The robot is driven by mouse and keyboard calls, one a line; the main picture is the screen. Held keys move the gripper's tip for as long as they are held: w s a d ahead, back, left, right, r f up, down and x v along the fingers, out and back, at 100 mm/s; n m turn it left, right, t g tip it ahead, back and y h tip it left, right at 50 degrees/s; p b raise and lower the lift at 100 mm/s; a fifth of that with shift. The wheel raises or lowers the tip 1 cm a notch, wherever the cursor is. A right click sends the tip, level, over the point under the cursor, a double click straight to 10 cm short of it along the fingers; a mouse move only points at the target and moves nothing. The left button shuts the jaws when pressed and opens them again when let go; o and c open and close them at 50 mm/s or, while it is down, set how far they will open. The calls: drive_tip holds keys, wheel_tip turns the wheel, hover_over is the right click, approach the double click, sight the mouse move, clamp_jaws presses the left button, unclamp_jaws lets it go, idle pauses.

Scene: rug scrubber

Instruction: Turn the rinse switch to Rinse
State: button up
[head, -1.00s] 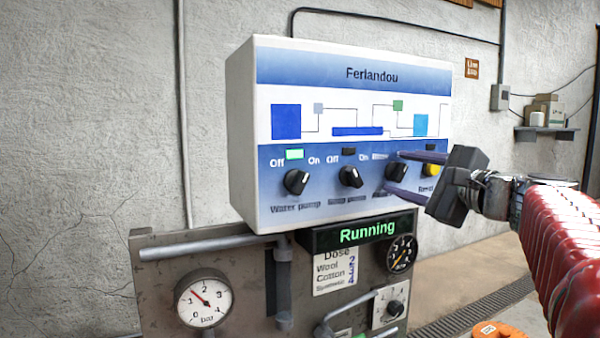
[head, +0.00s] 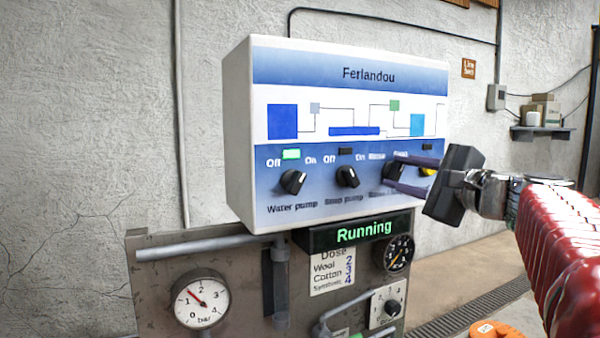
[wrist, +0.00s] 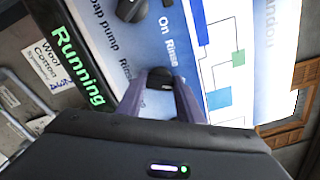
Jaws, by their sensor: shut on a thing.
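The rinse switch (head: 393,171) is a dark knob, third from the left on the blue lower band of the white Ferlandou control box (head: 240,130). A "Rinse" label sits at its upper left. My gripper (head: 391,173) reaches in from the right, with one purple finger above the knob and one below. The jaws are shut on the knob. In the wrist view the knob (wrist: 160,78) shows between the fingertips (wrist: 160,75), partly hidden by them. I cannot tell exactly which way its pointer faces.
The water pump knob (head: 293,182) and soap pump knob (head: 347,176) are to the left. A "Running" display (head: 355,234), a pressure gauge (head: 201,299) and pipes are below.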

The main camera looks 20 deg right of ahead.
drive_tip(key=shift+f, duration=0.2)
drive_tip(key=n, duration=0.6)
drive_tip(key=shift+f, duration=0.15)
drive_tip(key=n, duration=0.5)
drive_tip(key=shift+f, duration=0.15)
drive_tip(key=shift+n, duration=0.3)
drive_tip(key=o, duration=1.1)
drive_tip(key=shift+r, duration=0.2)
